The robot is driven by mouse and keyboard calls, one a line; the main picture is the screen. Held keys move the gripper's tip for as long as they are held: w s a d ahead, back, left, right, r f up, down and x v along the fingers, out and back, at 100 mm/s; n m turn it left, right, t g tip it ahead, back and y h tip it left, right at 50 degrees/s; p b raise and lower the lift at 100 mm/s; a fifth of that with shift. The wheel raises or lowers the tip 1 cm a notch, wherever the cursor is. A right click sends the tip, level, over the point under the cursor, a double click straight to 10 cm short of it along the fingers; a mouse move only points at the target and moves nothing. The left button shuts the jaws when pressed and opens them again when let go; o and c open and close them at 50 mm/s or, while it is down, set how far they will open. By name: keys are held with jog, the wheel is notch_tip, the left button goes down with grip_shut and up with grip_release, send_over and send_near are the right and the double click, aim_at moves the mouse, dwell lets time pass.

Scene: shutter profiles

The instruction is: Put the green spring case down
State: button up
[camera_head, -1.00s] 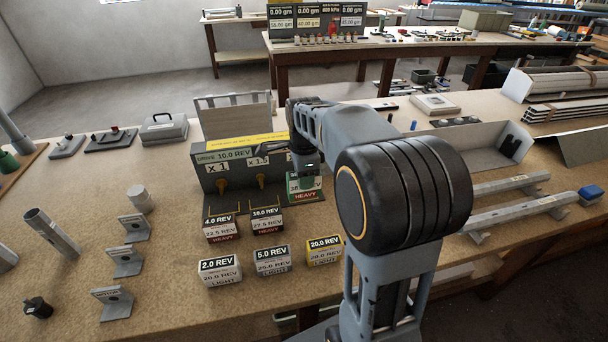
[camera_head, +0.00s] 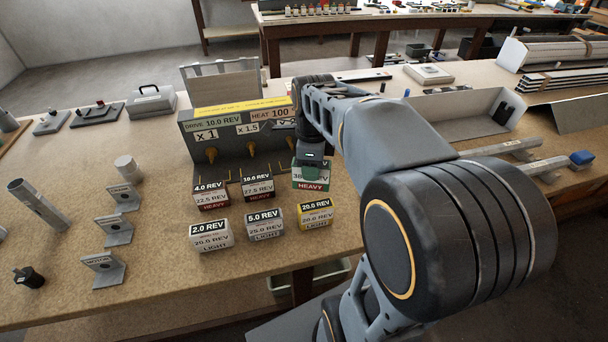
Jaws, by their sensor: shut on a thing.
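The fingertips are small and partly hidden by my wrist. I cannot tell whether the case's underside touches the bench.
Two HEAVY cases (camera_head: 210,195) (camera_head: 257,188) stand left of the green one. In front are three LIGHT cases: white (camera_head: 211,235), grey (camera_head: 264,225) and yellow (camera_head: 316,213). Grey brackets (camera_head: 103,269) stand at left. Bare bench (camera_head: 160,290) lies in front.

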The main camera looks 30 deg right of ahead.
jog(key=shift+w+d+f+p, duration=0.1)
jog(key=shift+w+d+f, duration=0.25)
jog(key=shift+w+f, duration=1.3)
jog(key=shift+w+d+f+p, duration=0.1)
jog(key=shift+w+d+f, duration=0.25)
jog(key=shift+w+f, duration=1.3)
jog(key=shift+w+d+f+p, duration=0.1)
jog(key=shift+w+d+f, duration=0.25)
jog(key=shift+w+f, duration=1.3)
jog(key=shift+s+f, duration=0.45)
jog(key=shift+f, duration=0.1)
jog(key=o, duration=1.1)
jog(key=shift+f, duration=0.1)
